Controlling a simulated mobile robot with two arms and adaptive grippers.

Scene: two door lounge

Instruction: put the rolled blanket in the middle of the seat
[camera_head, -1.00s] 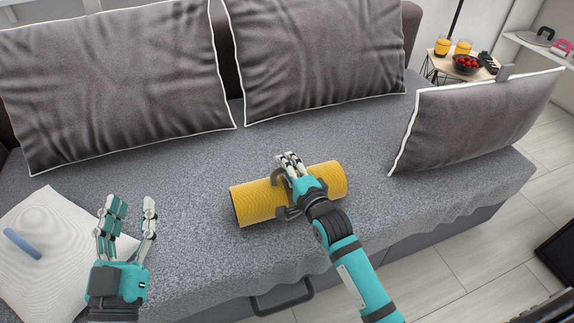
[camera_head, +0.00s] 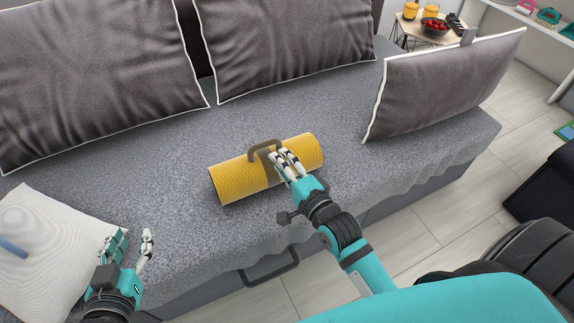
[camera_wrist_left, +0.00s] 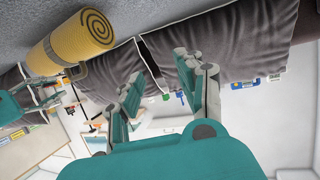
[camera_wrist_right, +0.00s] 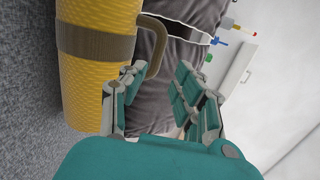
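The rolled blanket (camera_head: 235,180) is a yellow ribbed roll with a brown band and a stiff brown handle. It lies on its side on the grey seat (camera_head: 160,160), towards the front edge. My right gripper (camera_head: 284,160) is over the roll's right half, beside the handle. In the right wrist view its fingers (camera_wrist_right: 155,88) are spread, with the handle near the left fingers; I cannot tell whether they touch. My left gripper (camera_head: 131,243) is open and empty at the lower left. The blanket's spiral end (camera_wrist_left: 98,26) shows in the left wrist view.
Dark grey cushions (camera_head: 290,50) line the seat back, and another cushion (camera_head: 440,85) stands at the right end. A pale cushion (camera_head: 50,250) lies at the left, near my left gripper. Seat surface around the roll is clear. A black chair (camera_head: 510,260) is at the lower right.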

